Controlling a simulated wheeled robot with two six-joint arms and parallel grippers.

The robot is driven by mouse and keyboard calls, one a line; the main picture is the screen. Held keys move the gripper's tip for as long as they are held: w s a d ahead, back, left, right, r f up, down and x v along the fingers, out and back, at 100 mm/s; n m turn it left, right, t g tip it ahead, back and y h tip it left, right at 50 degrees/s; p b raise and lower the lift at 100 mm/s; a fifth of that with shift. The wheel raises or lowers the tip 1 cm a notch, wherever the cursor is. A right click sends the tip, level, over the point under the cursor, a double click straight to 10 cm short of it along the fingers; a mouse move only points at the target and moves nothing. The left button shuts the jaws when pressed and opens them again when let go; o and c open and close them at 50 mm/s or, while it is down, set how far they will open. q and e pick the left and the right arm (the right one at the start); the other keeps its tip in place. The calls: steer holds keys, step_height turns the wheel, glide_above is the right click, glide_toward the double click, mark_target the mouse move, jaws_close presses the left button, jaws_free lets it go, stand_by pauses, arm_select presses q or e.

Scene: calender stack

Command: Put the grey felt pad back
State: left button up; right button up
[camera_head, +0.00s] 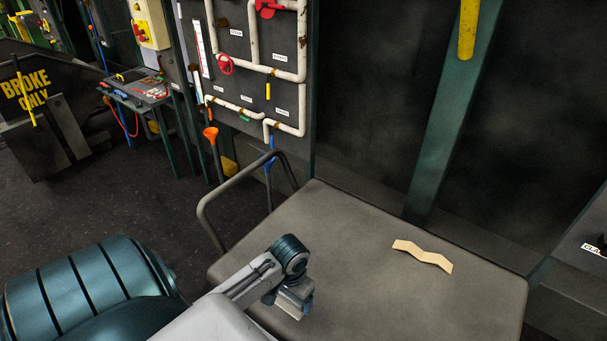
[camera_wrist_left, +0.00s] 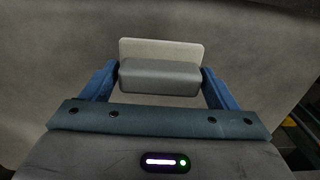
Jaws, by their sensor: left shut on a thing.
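My left gripper (camera_head: 284,294) hangs over the near left part of the grey tabletop (camera_head: 470,300). In the left wrist view its two blue fingers close on the sides of the grey felt pad (camera_wrist_left: 160,78), a grey block with a paler flat plate along its far side. The pad also shows in the head view (camera_head: 295,302), small and partly hidden by the gripper. I cannot tell whether it touches the tabletop. My right gripper is not in view.
A beige zigzag strip (camera_head: 422,256) lies on the tabletop to the right. A bent grey tube rail (camera_head: 222,190) stands at its left edge. A pipe panel (camera_head: 256,80) rises behind, and a small tool table (camera_head: 145,92) stands farther left. The tabletop middle is clear.

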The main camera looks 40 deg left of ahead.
arm_select(q)
steer(key=w, duration=0.1)
steer(key=w+a+p, duration=0.1)
steer(key=w, duration=0.3)
steer(key=shift+w+a+f, duration=0.15)
steer(key=shift+w+a, duration=0.1)
steer(key=shift+a, duration=0.1)
steer(key=shift+w+a+f+p, duration=0.1)
steer(key=shift+w+a+p, duration=0.1)
steer(key=shift+w+p, duration=0.25)
steer(key=shift+w+a+f, duration=0.1)
steer(key=shift+w+f, duration=0.15)
step_height(320, 180, down, 2)
steer(key=shift+f+p, duration=0.15)
steer(key=shift+p, duration=0.6)
steer(key=shift+f, duration=0.55)
steer(key=o, duration=0.9)
steer(key=shift+r, duration=0.45)
steer(key=shift+r+b, duration=1.8)
steer(key=shift+r, duration=3.9)
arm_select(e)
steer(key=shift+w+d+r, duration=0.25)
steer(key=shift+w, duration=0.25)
